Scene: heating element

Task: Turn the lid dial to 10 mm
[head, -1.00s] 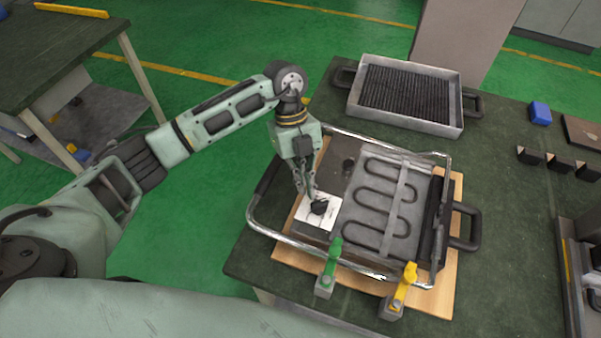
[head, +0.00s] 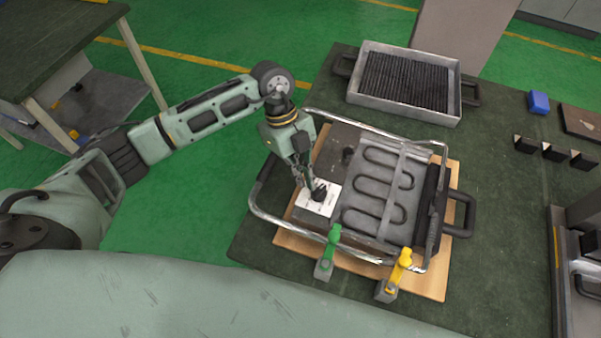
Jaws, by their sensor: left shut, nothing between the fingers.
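The lid dial is a small black knob (head: 319,194) on a white marked plate (head: 316,205), at the left side of the heating device. The device has a grey body with a dark looped heating element (head: 384,187) and a chrome tube frame (head: 262,215) around it. My left gripper (head: 308,188) comes down from above, its fingers shut and empty, with the tips right at the knob. I cannot tell whether they touch it. The dial's marks are too small to read. My right gripper is not in view.
The device sits on a wooden board (head: 432,287) on a dark table. A green-topped clamp (head: 329,252) and a yellow-topped clamp (head: 396,277) stand at its front edge. A tray with a ribbed grill (head: 405,84) stands behind. A blue block (head: 538,102) and small black blocks lie right.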

